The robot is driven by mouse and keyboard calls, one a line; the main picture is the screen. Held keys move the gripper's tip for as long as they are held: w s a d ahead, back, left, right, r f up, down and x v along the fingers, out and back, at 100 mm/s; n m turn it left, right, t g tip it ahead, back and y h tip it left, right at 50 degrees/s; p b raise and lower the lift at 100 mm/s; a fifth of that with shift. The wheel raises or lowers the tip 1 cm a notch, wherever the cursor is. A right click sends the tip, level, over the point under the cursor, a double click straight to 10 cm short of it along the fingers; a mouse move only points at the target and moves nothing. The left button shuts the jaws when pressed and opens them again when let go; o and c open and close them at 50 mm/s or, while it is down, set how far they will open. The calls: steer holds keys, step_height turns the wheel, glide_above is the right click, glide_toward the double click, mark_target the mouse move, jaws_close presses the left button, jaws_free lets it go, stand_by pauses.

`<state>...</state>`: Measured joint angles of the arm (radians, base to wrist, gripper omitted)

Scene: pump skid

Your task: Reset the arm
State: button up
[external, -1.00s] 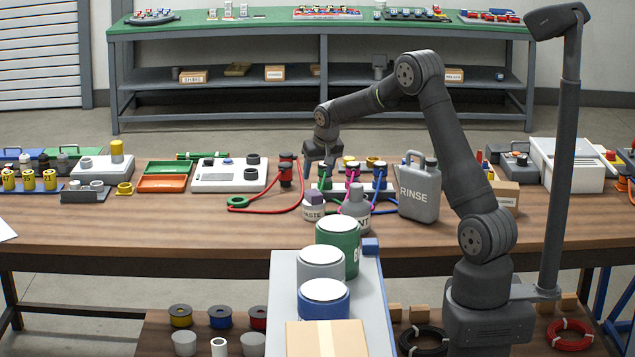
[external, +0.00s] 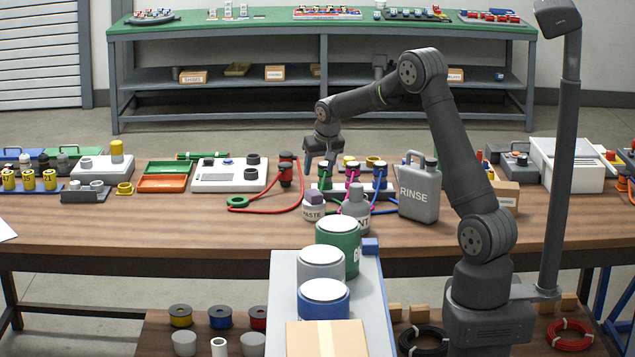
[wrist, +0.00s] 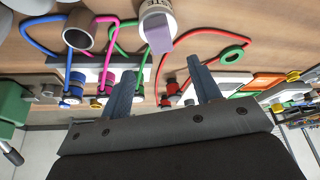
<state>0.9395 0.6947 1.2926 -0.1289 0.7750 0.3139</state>
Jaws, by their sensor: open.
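My gripper (external: 320,164) is above the middle of the wooden bench, over the row of hoses and coloured connectors. In the wrist view its two fingers (wrist: 160,90) stand apart with nothing between them. The PASTE jar (external: 314,208) with a purple lid stands just in front of it in the external view. The jar also shows beyond the fingers in the wrist view (wrist: 157,22). My arm reaches to the left from its base at the right, bent at the elbow.
A grey RINSE jug (external: 419,192) and a grey bottle (external: 356,209) stand close to the gripper. A red hose (external: 270,210) ends at a green ring (external: 237,203). Green, grey and blue cans stand in front. The bench's front left is clear.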

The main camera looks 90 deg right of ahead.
mark_target(313, 192)
steer(key=x, duration=0.9)
steer(key=shift+f, duration=0.2)
steer(key=shift+d+r, duration=0.15)
steer(key=shift+r, duration=1.4)
